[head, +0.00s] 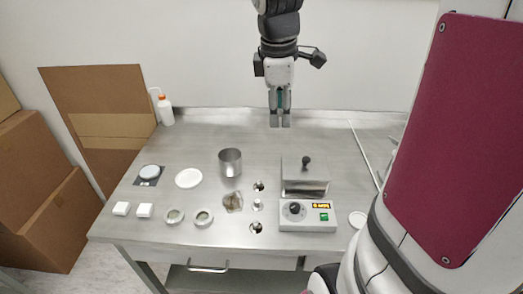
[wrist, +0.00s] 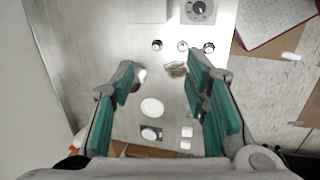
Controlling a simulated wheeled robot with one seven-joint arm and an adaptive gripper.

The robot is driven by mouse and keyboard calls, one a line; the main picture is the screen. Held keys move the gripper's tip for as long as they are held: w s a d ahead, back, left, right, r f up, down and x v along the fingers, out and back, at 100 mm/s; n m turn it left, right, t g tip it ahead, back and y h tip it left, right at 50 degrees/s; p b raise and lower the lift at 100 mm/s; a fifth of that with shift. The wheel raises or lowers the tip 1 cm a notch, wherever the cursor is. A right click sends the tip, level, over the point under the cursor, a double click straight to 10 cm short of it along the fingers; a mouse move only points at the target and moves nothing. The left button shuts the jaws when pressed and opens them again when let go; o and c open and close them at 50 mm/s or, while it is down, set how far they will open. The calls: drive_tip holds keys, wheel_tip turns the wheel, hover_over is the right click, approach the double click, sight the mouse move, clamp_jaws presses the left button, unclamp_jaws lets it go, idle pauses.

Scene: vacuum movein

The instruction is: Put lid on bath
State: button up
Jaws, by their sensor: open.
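The bath is a pale grey unit with a display, a dark dial and a green switch on its front panel (head: 308,216); it stands right of the table's middle. Part of its panel shows at the top edge of the wrist view (wrist: 199,12). A grey metal lid (head: 292,168) with a black knob shows at the bath's back part. I cannot tell whether it sits on the bath or just behind it. My gripper (head: 280,122) hangs above the table's back part, behind the lid. In the wrist view its green-padded fingers (wrist: 167,95) are wide apart and empty.
A metal beaker (head: 230,163), white dish (head: 189,179), scale (head: 150,173), two white blocks (head: 133,209) and two round jars (head: 189,217) fill the left side. A brown piece (head: 233,202) and small shiny parts (head: 257,205) lie beside the bath. A bottle (head: 165,110) stands back left. The table's back middle is clear.

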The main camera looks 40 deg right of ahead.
drive_tip(key=s+a+r+m+t+y, duration=0.2)
drive_tip(key=s+a+r+m+t, duration=0.1)
drive_tip(key=s+a+m, duration=0.7)
drive_tip(key=shift+s+a+t, duration=0.4)
drive_tip(key=shift+s+a, duration=1.7)
drive_tip(key=shift+a, duration=0.65)
